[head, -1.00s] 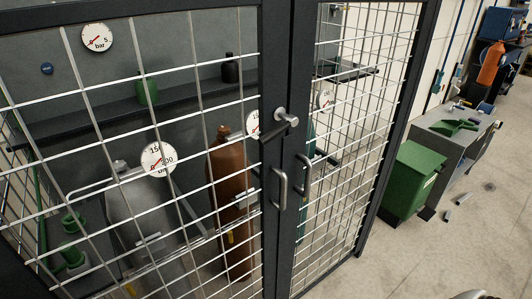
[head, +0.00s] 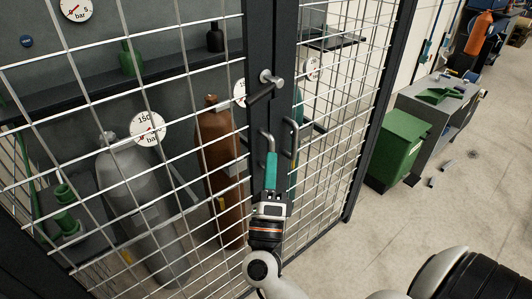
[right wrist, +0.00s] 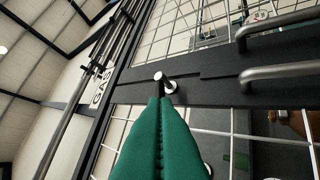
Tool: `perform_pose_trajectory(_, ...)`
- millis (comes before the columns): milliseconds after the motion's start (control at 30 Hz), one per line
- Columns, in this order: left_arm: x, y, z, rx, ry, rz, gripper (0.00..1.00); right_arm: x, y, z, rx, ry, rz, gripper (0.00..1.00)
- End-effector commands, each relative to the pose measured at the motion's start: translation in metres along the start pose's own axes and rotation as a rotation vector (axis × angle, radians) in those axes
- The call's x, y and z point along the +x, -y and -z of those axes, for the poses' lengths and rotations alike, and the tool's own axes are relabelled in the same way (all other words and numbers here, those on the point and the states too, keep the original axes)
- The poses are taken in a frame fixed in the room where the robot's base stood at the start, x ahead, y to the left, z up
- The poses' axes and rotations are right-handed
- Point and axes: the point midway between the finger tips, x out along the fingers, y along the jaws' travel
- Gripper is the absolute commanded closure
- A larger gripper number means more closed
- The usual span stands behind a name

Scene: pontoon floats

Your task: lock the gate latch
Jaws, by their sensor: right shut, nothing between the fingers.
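The gate latch (head: 267,84) is a metal pivot with a dark lever on the dark gate post, above two curved pull handles (head: 290,140). In the head view its lever slants down to the left. My right gripper (head: 271,156) points up with its green fingers shut and empty, below the latch and in front of the pull handles. In the right wrist view the fingertips (right wrist: 160,101) reach close to the latch's pivot (right wrist: 166,84); I cannot tell whether they touch. My left gripper is not in view.
The wire mesh gate (head: 345,110) fills the left and middle. Behind it stand a grey cylinder (head: 140,200) and a brown cylinder (head: 213,150). A green bin (head: 400,150) and a grey bench (head: 450,105) stand at the right. The floor at right is mostly clear.

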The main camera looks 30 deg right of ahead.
Motion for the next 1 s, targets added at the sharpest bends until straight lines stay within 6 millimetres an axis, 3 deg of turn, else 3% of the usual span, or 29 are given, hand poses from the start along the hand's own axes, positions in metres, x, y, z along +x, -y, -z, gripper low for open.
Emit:
perform_pose_trajectory(200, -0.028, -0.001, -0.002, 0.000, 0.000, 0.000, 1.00, 0.052, -0.005, 0.002, -0.004, -0.002, -0.004, 1.00)
perform_pose_trajectory(400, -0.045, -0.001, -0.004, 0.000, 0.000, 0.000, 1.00, 0.089, -0.004, 0.007, -0.001, -0.003, -0.001, 1.00)
perform_pose_trajectory(633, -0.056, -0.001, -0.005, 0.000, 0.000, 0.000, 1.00, 0.105, -0.001, 0.026, -0.003, -0.004, 0.001, 1.00)
perform_pose_trajectory(1000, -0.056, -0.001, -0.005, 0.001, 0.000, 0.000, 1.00, 0.107, 0.000, 0.030, -0.004, -0.004, 0.001, 1.00)
